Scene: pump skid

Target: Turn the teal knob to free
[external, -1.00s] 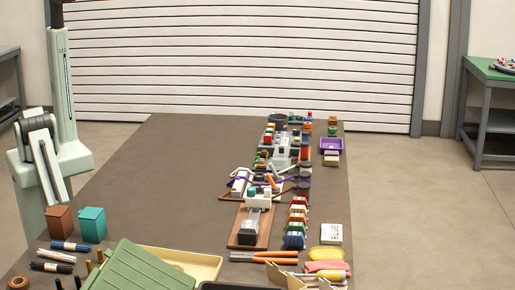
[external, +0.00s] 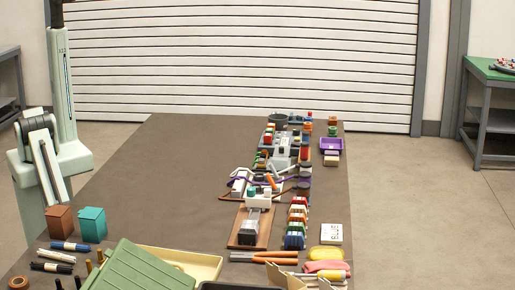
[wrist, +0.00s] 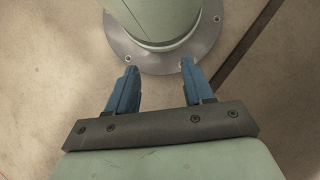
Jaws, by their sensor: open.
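A small teal knob (external: 252,190) appears to sit on a white block (external: 260,200) in the middle of the pump skid row, in the external view. It is too small there to read its setting or any marking. My gripper (wrist: 156,82) shows in the wrist view with its two blue fingers apart and nothing between them. It points down at the floor and a round bolted flange at the foot of my own base, away from the knob. In the external view I cannot make out the gripper; my arm is at the left, beside the table.
A brown board (external: 240,241) with a grey part lies in front of the white block. Purple and dark hoses cross behind it. Coloured clips (external: 297,217) line its right side. A green lid (external: 140,268) and cream tray (external: 205,264) are in front. The table's left middle (external: 170,185) is clear.

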